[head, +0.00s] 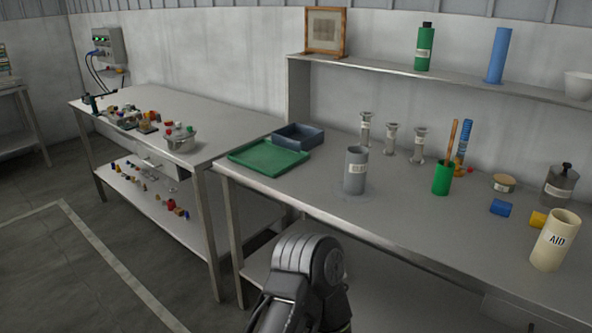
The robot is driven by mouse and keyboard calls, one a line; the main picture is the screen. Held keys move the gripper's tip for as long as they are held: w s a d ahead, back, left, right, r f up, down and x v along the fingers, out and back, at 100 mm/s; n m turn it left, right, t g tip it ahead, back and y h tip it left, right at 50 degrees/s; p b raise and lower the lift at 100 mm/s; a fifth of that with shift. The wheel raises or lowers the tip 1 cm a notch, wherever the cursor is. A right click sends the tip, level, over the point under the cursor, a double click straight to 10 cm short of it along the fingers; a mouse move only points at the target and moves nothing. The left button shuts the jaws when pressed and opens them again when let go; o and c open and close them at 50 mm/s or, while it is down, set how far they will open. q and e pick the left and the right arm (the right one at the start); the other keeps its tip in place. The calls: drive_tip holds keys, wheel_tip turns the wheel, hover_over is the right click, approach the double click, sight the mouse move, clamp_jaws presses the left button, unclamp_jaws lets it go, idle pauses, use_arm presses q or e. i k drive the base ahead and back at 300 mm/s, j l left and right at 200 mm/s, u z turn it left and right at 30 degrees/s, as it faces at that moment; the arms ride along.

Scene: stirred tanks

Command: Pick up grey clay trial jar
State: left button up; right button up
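The grey clay trial jar (355,182) is a grey upright cylinder with a white label on its side. The label's lettering is too small to read surely. It stands near the left part of the right-hand workbench (300,192), close to the front edge, on a faint round base or mark. Nothing touches it from above. One of my arm's grey and black links shows at the bottom middle, below and in front of the bench edge. Neither of my grippers can be seen.
A green tray (268,154) and a blue-grey bin (298,136) lie left of the jar. The bench just right of the jar is clear.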

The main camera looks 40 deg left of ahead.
sight(357, 157)
drive_tip(key=u, duration=1.05)
drive_tip(key=i+j+z, duration=0.1)
drive_tip(key=z, duration=0.3)
drive_tip(key=j+z, duration=0.55)
drive_tip(key=z, duration=0.2)
drive_tip(key=j+z, duration=0.15)
drive_tip(key=j, duration=0.65)
drive_tip(key=j+z, duration=0.15)
drive_tip(key=j, duration=0.65)
drive_tip(key=k+j+z, duration=0.15)
drive_tip(key=j, duration=0.6)
